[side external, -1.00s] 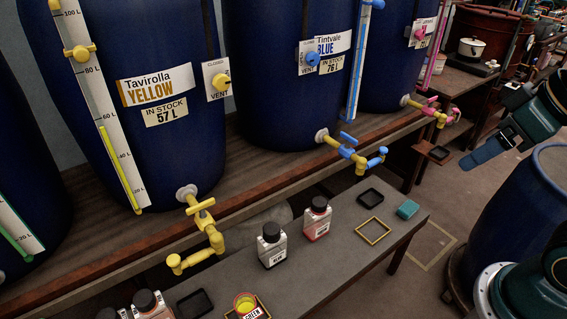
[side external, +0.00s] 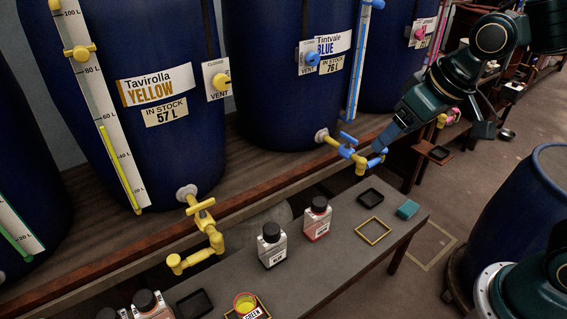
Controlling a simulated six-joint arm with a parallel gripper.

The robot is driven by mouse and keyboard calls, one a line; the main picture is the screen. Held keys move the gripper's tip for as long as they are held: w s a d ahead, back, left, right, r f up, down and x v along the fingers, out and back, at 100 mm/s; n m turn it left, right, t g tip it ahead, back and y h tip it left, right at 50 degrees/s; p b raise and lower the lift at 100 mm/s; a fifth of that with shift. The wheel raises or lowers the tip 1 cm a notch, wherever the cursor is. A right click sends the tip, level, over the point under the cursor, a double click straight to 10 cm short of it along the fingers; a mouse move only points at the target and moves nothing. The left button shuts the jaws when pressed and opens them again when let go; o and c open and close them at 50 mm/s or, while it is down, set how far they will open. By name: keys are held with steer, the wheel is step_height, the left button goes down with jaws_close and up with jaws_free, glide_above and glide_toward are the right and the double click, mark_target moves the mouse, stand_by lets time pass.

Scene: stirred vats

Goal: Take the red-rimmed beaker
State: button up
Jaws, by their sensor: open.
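A small beaker (side external: 245,303) with yellow in it stands at the front end of the grey bench. Its rim looks orange-red, but it is too small to be sure. It sits at a square yellow frame with a label reading GREEN. My gripper (side external: 388,138) is open, with nothing seen in it, and points down and left. In the picture it is just above the blue tap (side external: 362,158), well up and right of the beaker. I cannot tell whether it touches the tap.
The grey bench (side external: 335,262) also bears a black-capped white bottle (side external: 271,246), a red-labelled bottle (side external: 317,219), black trays (side external: 195,304), an empty yellow frame (side external: 373,230) and a teal block (side external: 408,209). The yellow tap (side external: 205,235) juts out towards the bench. A blue drum (side external: 525,215) stands at right.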

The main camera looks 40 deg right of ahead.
steer(key=w+a+f+n, duration=0.1)
steer(key=w+a+f, duration=0.6)
steer(key=f, duration=0.2)
steer(key=w+a+f+n, duration=0.1)
steer(key=w+a+f, duration=0.65)
steer(key=f, duration=0.25)
steer(key=s+a+f, duration=0.1)
steer(key=a+f, duration=0.2)
steer(key=f, duration=0.5)
steer(key=s+a+f+n, duration=0.1)
steer(key=a+f, duration=0.3)
steer(key=f, duration=0.4)
steer(key=s+a+f+g+y, duration=0.1)
steer(key=a+f, duration=0.3)
steer(key=f, duration=0.4)
steer(key=shift+s+f+n, duration=0.2)
steer(key=shift+s+n, duration=0.1)
steer(key=shift+s, duration=0.3)
steer(key=shift+f, duration=0.1)
glide_toward(240, 309)
steer(key=shift+d+r, duration=0.15)
steer(key=shift+r, duration=0.05)
steer(key=shift+x, duration=2.55)
